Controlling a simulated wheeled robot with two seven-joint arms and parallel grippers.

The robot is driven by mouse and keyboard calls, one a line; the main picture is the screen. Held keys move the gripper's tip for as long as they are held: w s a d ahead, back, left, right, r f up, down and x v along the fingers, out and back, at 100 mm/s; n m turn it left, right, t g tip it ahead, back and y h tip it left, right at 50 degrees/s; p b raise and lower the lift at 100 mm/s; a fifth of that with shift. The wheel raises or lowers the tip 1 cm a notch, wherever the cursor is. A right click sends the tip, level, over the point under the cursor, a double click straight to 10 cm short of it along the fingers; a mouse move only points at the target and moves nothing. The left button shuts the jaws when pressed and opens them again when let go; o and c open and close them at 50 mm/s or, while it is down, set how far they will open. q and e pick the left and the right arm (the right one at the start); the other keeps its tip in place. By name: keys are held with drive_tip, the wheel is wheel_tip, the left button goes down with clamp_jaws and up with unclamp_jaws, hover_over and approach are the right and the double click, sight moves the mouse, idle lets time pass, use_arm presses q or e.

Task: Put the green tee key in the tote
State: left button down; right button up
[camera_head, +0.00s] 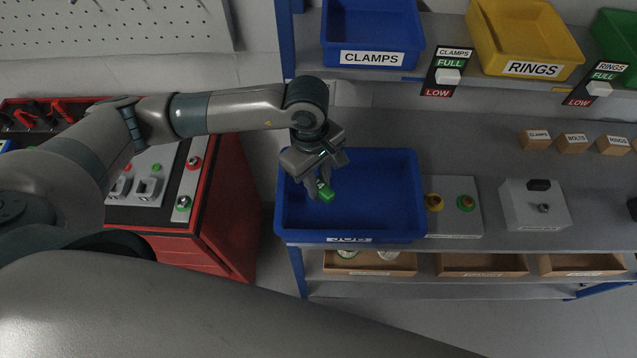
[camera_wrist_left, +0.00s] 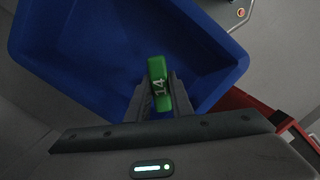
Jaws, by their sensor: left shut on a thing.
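The green tee key (camera_head: 326,192) is held in my left gripper (camera_head: 319,187). In the left wrist view the key (camera_wrist_left: 159,82) shows as a green block marked 14, between the two fingertips (camera_wrist_left: 157,98). The rest of the key is hidden. The tote is a blue bin (camera_head: 390,220) labelled JOB on the grey bench. It also shows in the left wrist view (camera_wrist_left: 95,65). My left gripper is over the left part of the tote's opening, and the tote's inside looks empty. My right gripper is not in view.
A grey box with yellow and green buttons (camera_head: 453,192) stands right of the tote. Blue CLAMPS (camera_head: 371,58) and yellow RINGS (camera_head: 532,68) bins sit on the upper shelf. A red cabinet (camera_head: 225,200) stands at left.

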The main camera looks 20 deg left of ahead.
use_arm(q)
drive_tip(key=shift+f, duration=0.6)
drive_tip(key=shift+f, duration=0.25)
drive_tip(key=c, duration=1.6)
unclamp_jaws()
drive_tip(key=shift+o, duration=0.2)
drive_tip(key=shift+r, duration=0.15)
